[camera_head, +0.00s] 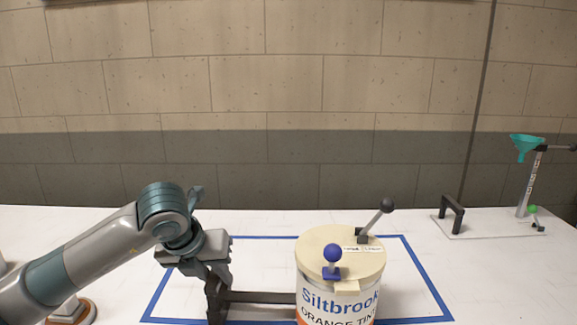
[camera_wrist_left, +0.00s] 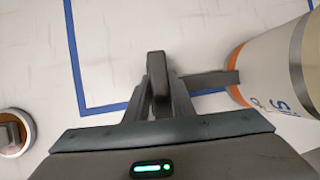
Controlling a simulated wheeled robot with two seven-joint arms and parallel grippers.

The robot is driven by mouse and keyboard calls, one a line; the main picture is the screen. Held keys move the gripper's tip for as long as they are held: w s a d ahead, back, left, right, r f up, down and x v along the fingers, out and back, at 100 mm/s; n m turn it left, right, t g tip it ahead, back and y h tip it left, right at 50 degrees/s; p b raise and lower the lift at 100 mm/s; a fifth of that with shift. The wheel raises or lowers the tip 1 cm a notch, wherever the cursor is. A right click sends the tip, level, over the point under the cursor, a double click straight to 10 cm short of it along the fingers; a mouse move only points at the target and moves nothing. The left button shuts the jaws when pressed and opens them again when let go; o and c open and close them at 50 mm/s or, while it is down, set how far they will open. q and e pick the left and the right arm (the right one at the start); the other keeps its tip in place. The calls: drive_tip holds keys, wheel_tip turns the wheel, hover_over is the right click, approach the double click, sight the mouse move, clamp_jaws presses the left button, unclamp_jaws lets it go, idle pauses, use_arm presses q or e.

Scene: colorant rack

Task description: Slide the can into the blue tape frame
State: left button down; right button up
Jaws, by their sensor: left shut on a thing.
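The can (camera_head: 325,285) is cream and white with "Siltbrook" lettering and an orange band. It stands upright at the front of the table, and its base is cut off by the picture's bottom edge. The blue tape frame (camera_head: 425,280) lies on the white table around and behind the can. Its front line runs behind or under the can, and I cannot tell how much of the base is inside. My left gripper (camera_head: 217,290) is shut on the can's dark side handle (camera_head: 262,297), left of the can. The left wrist view shows the handle (camera_wrist_left: 205,81) reaching to the can (camera_wrist_left: 275,65).
On the lid are a blue-knobbed lever (camera_head: 333,255) and a black-knobbed lever (camera_head: 386,206). A stand with a teal funnel (camera_head: 527,143) and a plate with a black handle (camera_head: 453,214) are at the back right. An orange-rimmed round object (camera_wrist_left: 14,133) sits at the left.

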use_arm(q)
drive_tip(key=shift+w+b, duration=0.6)
drive_tip(key=shift+w, duration=1.2)
drive_tip(key=shift+w+b, duration=0.3)
drive_tip(key=shift+w, duration=1.1)
drive_tip(key=w, duration=0.7)
drive_tip(key=shift+w+b, duration=0.4)
